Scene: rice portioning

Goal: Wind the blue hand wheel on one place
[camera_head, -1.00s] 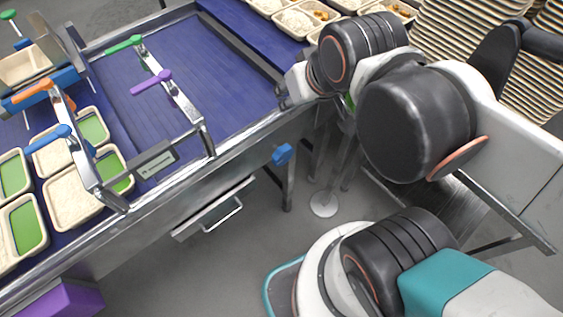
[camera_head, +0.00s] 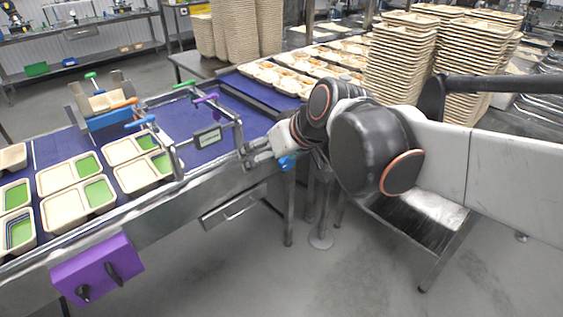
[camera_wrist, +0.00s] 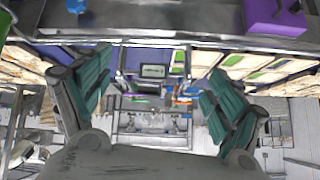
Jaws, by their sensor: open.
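The blue hand wheel (camera_head: 286,163) is a small knob on the near side of the conveyor frame, low under its right end. In the head view my gripper (camera_head: 248,155) is just left of the wheel, close to it in the picture. The depth gap is hard to judge. In the wrist view my gripper (camera_wrist: 157,95) shows two teal-padded fingers spread wide with nothing between them. A blue knob (camera_wrist: 76,6), likely the same wheel, is at the upper left edge there, outside the fingers.
The conveyor frame (camera_head: 235,182) runs along my gripper's side, with levers and a small display (camera_head: 208,138) above. A purple box (camera_head: 97,270) with a black knob hangs at the left. Trays (camera_head: 65,208) with rice and green portions lie on the belt. Stacked trays (camera_head: 402,60) stand behind.

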